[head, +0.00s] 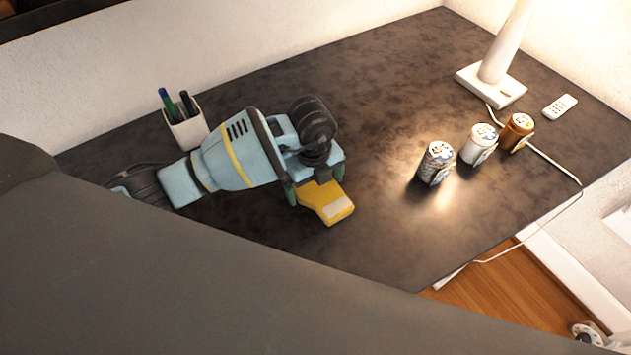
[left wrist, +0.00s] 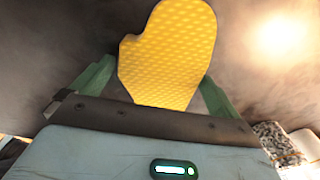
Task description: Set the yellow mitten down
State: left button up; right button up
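The yellow mitten (head: 325,202) is in my left gripper (head: 316,183), over the dark tabletop. A pale patch shows at its outer end in the head view. In the left wrist view, the mitten (left wrist: 170,55) stands out between the two green fingers of the gripper (left wrist: 158,85), thumb to the left, with a quilted surface. The fingers are at its two edges and appear closed on it. Part of the mitten is hidden behind the gripper body. I cannot tell whether it touches the tabletop. My right gripper is not in view.
The dark table (head: 390,95) has free room behind and right of the mitten. A grey can (head: 436,165), a white can (head: 478,146) and an orange can (head: 516,132) stand to the right. A white lamp (head: 490,85), remote (head: 560,107) and pen cup (head: 186,127) are farther out.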

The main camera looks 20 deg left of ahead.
aim_at(314, 186)
pick_arm(q)
notch_tip(314, 186, up, 12)
jog(key=p, duration=0.1)
jog(key=shift+a+r, duration=0.15)
jog(key=shift+a, duration=0.1)
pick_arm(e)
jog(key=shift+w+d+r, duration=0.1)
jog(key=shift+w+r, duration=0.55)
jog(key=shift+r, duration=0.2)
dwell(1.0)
